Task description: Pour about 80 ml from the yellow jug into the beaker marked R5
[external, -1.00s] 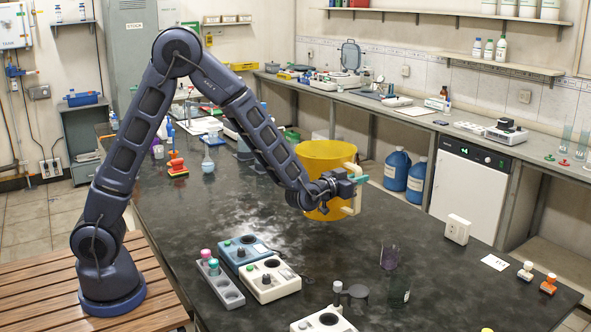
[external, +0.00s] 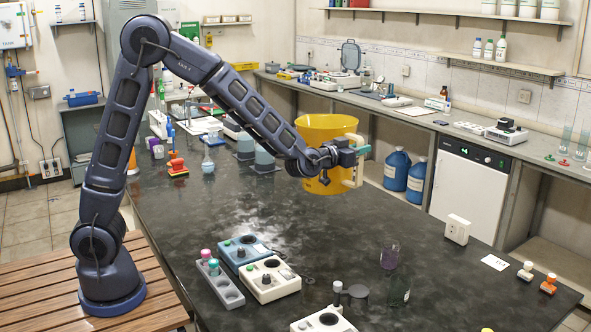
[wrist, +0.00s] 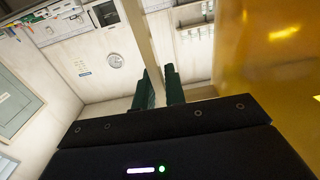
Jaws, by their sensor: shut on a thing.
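The large yellow jug (external: 325,135) hangs in the air above the dark bench, roughly upright, its rim facing up. My gripper (external: 361,152) is shut on its pale handle (external: 353,175), on the jug's right side. In the wrist view, my green fingers (wrist: 160,92) close around the pale handle bar (wrist: 139,35), with the yellow jug wall (wrist: 265,75) at the right. A clear glass vessel with purplish contents (external: 389,257) and a darker clear one (external: 400,290) stand on the bench, below and right of the jug. No R5 mark is readable. The jug's contents are hidden.
Blue and cream instruments (external: 268,280) and a grey vial rack (external: 220,284) stand at the bench's front left. A white socket box (external: 456,229), a label card (external: 495,262) and small orange-capped bottles (external: 548,284) are at right.

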